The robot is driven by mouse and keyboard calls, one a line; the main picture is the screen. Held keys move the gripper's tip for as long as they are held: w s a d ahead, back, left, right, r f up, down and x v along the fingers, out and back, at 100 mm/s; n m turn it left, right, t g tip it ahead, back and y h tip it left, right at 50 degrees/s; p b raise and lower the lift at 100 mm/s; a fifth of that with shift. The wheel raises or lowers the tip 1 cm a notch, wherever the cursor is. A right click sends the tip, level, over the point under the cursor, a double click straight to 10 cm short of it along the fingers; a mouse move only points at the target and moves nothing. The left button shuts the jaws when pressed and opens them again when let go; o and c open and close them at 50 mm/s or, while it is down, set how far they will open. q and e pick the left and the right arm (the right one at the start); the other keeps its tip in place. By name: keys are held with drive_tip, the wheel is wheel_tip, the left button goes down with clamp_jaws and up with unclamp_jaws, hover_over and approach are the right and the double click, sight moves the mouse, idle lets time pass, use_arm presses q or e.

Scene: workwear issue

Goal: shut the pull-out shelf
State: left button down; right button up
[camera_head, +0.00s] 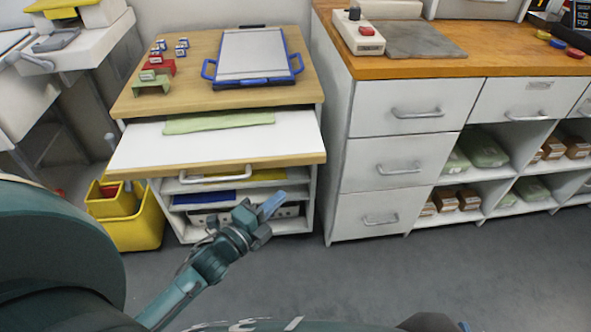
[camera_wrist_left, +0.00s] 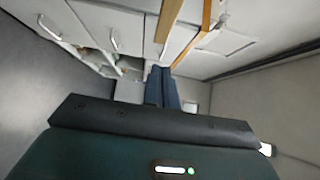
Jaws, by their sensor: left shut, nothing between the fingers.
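The pull-out shelf (camera_head: 140,148) is a white board with a wooden front edge and a pale handle (camera_head: 217,177). It sticks out from the wooden-topped cabinet in the head view, with a green folded cloth (camera_head: 218,122) lying on it. My left gripper (camera_head: 272,205) is in front of the cabinet, below and to the right of the shelf handle, apart from it. Its fingers are shut with nothing between them. In the left wrist view the shut blue fingers (camera_wrist_left: 162,88) point towards white furniture fronts. My right gripper does not show.
On the cabinet top (camera_head: 195,95) lie a blue-framed board (camera_head: 252,55) and small red and green stands. A yellow bin (camera_head: 135,222) stands left of the cabinet. A drawer unit (camera_head: 380,165) stands to the right. The floor in front is clear.

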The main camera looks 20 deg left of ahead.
use_arm(q)
approach(303, 162)
drive_tip(key=w+d, duration=0.2)
drive_tip(key=d, duration=0.1)
drive_tip(key=w, duration=0.1)
drive_tip(key=w+a, duration=0.1)
drive_tip(key=w, duration=0.1)
drive_tip(key=shift+a+f+b, duration=0.1)
drive_tip(key=shift+a+b, duration=0.1)
drive_tip(key=shift+b, duration=0.1)
drive_tip(key=shift+w+a, duration=0.25)
drive_tip(key=shift+w, duration=0.05)
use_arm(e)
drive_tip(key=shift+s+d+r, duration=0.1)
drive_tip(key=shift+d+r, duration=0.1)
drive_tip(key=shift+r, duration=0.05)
